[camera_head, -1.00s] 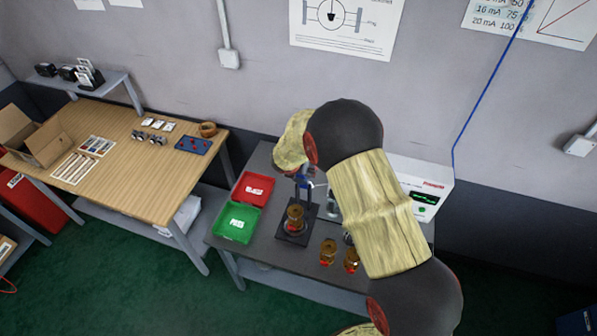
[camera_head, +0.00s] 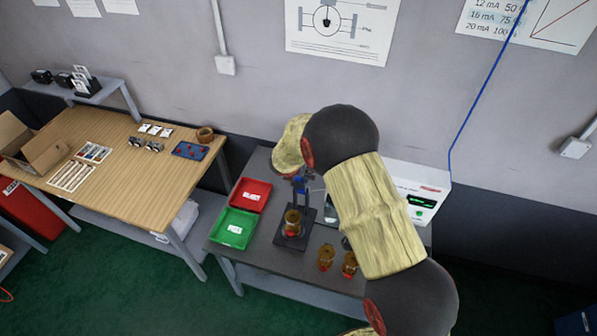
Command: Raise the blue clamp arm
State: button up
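The blue clamp arm (camera_head: 301,186) shows as a small patch of blue at the top of a dark test stand on the grey bench. The stand's dark base (camera_head: 282,240) carries a brass-coloured positioner unit (camera_head: 292,223) with red at its bottom. My gripper (camera_head: 299,175) is small and mostly hidden below my yellow and black arm, right at the top of the stand by the blue part. I cannot tell whether its fingers touch the clamp arm or how far apart they are.
A red tray (camera_head: 251,194) and a green tray (camera_head: 234,229) lie left of the stand. Two brass units (camera_head: 326,257) (camera_head: 349,265) stand to its right, near the front edge. A white instrument (camera_head: 418,189) with a green display stands behind my arm. A wooden table (camera_head: 150,190) is further left.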

jog(key=shift+o, duration=1.3)
jog(key=shift+s, duration=0.1)
jog(key=v, duration=1.2)
jog(key=shift+c, duration=0.3)
